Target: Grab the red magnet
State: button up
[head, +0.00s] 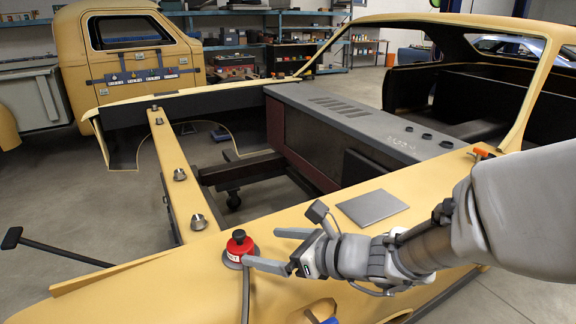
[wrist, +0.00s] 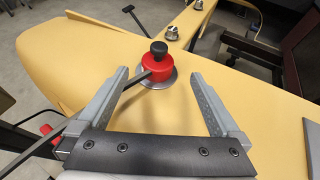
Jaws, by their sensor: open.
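The red magnet (head: 239,246) is a red cylinder with a black knob on a round metal base. It sits upright on the yellow car body panel (head: 330,252).
Metal knobs (head: 197,221) stand along the yellow rail behind the magnet. A flat grey plate (head: 372,207) lies on the panel behind my gripper. A grey box-like unit (head: 350,130) fills the bay's far side. The open bay lies beyond the panel.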

aim_at(243, 245)
jog(key=x, duration=0.3)
jog(key=shift+w+a+f, duration=0.1)
jog(key=shift+a+f, duration=0.05)
jog(key=shift+b+x, duration=0.45)
jog(key=shift+x, duration=2.2)
jog(key=shift+f, duration=0.1)
grip_shut()
